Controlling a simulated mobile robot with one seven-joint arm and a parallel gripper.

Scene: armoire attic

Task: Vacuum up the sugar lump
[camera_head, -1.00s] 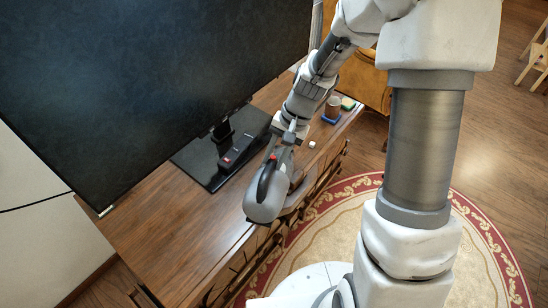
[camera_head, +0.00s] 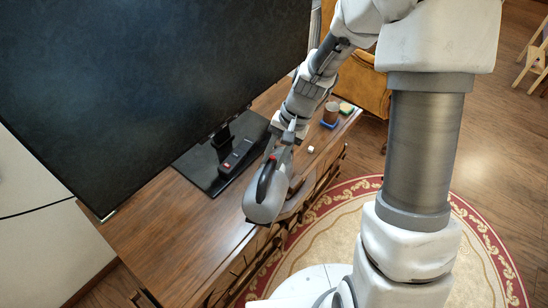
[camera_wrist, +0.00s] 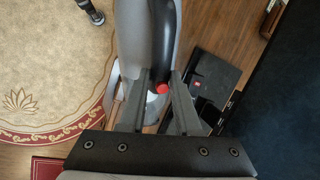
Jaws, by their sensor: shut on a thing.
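My gripper (camera_head: 285,140) is shut on a grey handheld vacuum (camera_head: 265,203) with a dark handle and a red button. The vacuum is held above the front edge of the wooden cabinet (camera_head: 160,235), its wide grey body toward the lower left. In the wrist view the vacuum (camera_wrist: 145,30) lies between the two fingers (camera_wrist: 160,110), its red button between them. A small white sugar lump (camera_head: 310,149) sits on the cabinet top, right of my gripper and apart from the vacuum. I cannot make out the lump in the wrist view.
A large television (camera_head: 150,80) stands at the back left on a black base (camera_head: 195,167), with a dark device with a red mark (camera_head: 228,167) on it. The left top is clear.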

